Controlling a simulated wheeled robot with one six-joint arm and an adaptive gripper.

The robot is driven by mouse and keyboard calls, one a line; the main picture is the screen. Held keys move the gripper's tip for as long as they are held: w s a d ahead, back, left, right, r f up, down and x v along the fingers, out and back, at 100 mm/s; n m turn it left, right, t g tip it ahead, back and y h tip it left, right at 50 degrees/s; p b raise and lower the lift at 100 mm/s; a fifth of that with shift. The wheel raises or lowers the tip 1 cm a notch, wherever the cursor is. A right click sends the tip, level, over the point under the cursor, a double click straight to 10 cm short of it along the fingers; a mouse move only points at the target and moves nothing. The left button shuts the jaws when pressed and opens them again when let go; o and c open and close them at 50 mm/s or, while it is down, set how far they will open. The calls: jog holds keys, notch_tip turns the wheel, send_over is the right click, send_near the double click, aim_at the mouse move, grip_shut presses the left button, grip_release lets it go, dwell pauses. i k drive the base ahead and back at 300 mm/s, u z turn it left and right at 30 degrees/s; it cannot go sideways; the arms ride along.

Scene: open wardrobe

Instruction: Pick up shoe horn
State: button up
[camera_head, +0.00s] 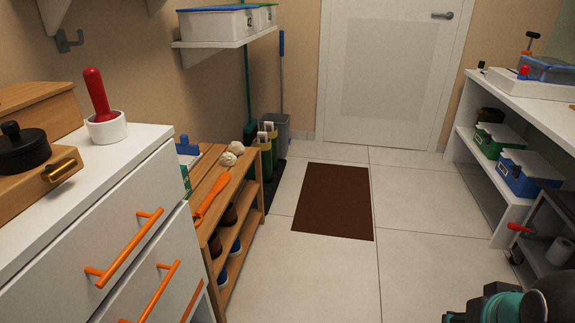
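The shoe horn appears to be the long orange object (212,196) lying on the top slats of the wooden shoe rack (259,204). It lies lengthwise, with its narrow end toward the far end of the rack. Dark and teal parts of my arm show at the bottom right corner, well apart from the rack. My gripper's fingers are not in view.
A white drawer cabinet (127,170) with orange handles stands at the near left, beside the rack. Balled socks (229,158) lie on the rack's far end. A brown mat (335,201) lies on open floor. White shelving (490,192) stands right.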

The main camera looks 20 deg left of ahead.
aim_at(224, 180)
jog(key=z, duration=0.05)
jog(key=i, duration=1.55)
jog(key=u, duration=1.25)
jog(key=i, duration=1.05)
jog(key=u, duration=1)
